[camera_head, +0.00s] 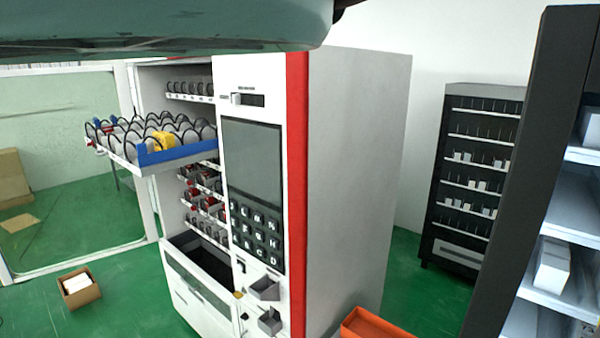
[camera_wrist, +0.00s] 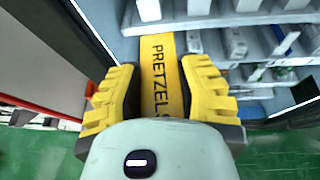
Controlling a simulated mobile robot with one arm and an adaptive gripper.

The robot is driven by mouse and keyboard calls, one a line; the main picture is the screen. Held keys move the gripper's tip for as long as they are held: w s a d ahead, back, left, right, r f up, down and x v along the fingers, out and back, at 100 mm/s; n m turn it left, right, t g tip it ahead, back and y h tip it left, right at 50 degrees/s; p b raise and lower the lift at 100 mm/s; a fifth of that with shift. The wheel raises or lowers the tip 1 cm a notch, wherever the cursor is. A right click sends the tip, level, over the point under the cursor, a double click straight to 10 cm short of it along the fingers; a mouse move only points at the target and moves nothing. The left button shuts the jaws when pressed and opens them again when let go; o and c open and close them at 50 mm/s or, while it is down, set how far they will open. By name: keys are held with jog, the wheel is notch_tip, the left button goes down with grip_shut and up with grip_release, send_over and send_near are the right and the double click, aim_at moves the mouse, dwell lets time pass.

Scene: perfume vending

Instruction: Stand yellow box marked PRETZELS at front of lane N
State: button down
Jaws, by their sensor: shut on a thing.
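The yellow box marked PRETZELS (camera_wrist: 158,72) is in the wrist view, held between the two yellow-padded fingers of my gripper (camera_wrist: 160,95). Its lettering faces the camera and runs along its length. My gripper is shut on it, in front of white shelves. In the head view the gripper and this box are not visible. The vending machine (camera_head: 355,180) stands in the middle with its glass door open. One tray (camera_head: 160,158) is pulled out at the left, with wire coils, a blue front strip and a yellow item (camera_head: 163,141). I cannot read a lane N label.
A shelf rack (camera_head: 560,220) with white boxes is at the right. A dark vending machine (camera_head: 470,180) stands at the back. An orange bin (camera_head: 372,325) is at the bottom, and a cardboard box (camera_head: 79,290) sits on the green floor at the left.

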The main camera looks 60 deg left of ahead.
jog(key=shift+w+a+r+m+h, duration=0.3)
jog(key=shift+w+m+h, duration=0.3)
jog(key=shift+h, duration=0.1)
jog(key=shift+w+f+m+h, duration=0.1)
jog(key=shift+w+m+h, duration=0.05)
jog(key=shift+m+h, duration=0.25)
jog(key=shift+d+f+m+t+h, duration=0.1)
jog(key=shift+f+m+t+h, duration=0.3)
jog(key=shift+m+h, duration=0.15)
jog(key=shift+s+f+m+h, duration=0.35)
jog(key=shift+s+f+h, duration=0.05)
jog(key=shift+f+h, duration=0.3)
